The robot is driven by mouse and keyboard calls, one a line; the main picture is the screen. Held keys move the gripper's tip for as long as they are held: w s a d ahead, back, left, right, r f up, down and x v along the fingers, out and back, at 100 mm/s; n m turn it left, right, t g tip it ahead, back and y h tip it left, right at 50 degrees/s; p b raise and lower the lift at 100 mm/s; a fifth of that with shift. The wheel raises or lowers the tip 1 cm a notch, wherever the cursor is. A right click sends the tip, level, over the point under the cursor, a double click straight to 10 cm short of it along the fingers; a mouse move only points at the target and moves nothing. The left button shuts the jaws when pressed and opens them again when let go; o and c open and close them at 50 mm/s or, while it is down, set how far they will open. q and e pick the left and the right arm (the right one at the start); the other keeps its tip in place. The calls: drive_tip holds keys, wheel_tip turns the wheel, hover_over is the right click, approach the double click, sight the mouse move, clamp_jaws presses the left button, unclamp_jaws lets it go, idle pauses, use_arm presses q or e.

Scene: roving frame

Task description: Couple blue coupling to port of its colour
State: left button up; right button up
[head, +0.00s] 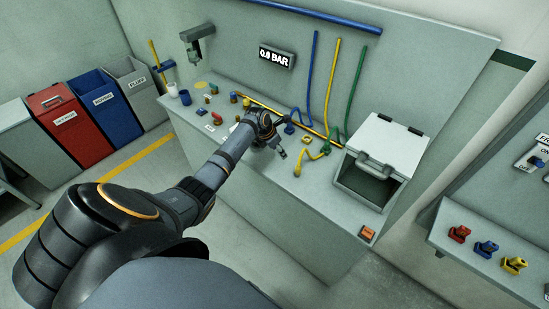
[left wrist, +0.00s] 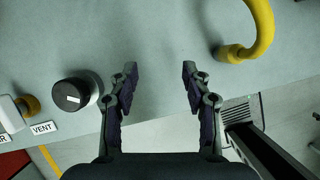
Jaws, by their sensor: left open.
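In the head view, a blue hose hangs down the back panel to a small blue piece (head: 289,129) on the workbench, likely the blue coupling. Another small blue fitting (head: 233,97) stands farther left on the bench; I cannot tell which is the blue port. My left gripper (head: 284,139) is above the bench, close to the blue piece at the hose end. In the left wrist view the left gripper (left wrist: 160,78) is open, with nothing between its fingers. No blue piece shows there. My right gripper is not in view.
A yellow hose (left wrist: 258,30) curves beside the gripper; a black knob (left wrist: 77,93) is near a VENT label (left wrist: 43,128). A grey box (head: 384,149) with a raised lid stands right. A shelf (head: 450,258) holds red, blue and yellow parts. The gauge (head: 277,57) reads 0.0 BAR.

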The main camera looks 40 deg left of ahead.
sight(280, 159)
use_arm(q)
drive_tip(key=f+b, duration=0.2)
drive_tip(key=f, duration=0.1)
drive_tip(key=w+f+b, duration=0.1)
drive_tip(key=f, duration=0.1)
drive_tip(key=shift+a+f+b, duration=0.2)
drive_tip(key=shift+a+b, duration=0.15)
drive_tip(key=shift+a, duration=0.05)
drive_tip(key=r, duration=0.1)
drive_tip(key=a+r+p, duration=0.1)
drive_tip(key=r, duration=0.1)
drive_tip(key=s+d+v, duration=0.1)
drive_tip(key=v, duration=0.8)
drive_tip(key=s+d+f+m, duration=0.1)
drive_tip(key=d+f+m, duration=0.1)
drive_tip(key=m, duration=0.1)
drive_tip(key=s+d+f+m, duration=0.1)
drive_tip(key=s+d+m, duration=0.1)
drive_tip(key=m, duration=0.1)
drive_tip(key=s+d+f+m, duration=0.2)
drive_tip(key=m, duration=0.1)
drive_tip(key=shift+f+g, duration=0.3)
drive_tip(key=shift+g, duration=0.1)
drive_tip(key=shift+s+d+f+m, duration=0.2)
drive_tip(key=shift+f+m, duration=0.15)
drive_tip(key=shift+m, duration=0.25)
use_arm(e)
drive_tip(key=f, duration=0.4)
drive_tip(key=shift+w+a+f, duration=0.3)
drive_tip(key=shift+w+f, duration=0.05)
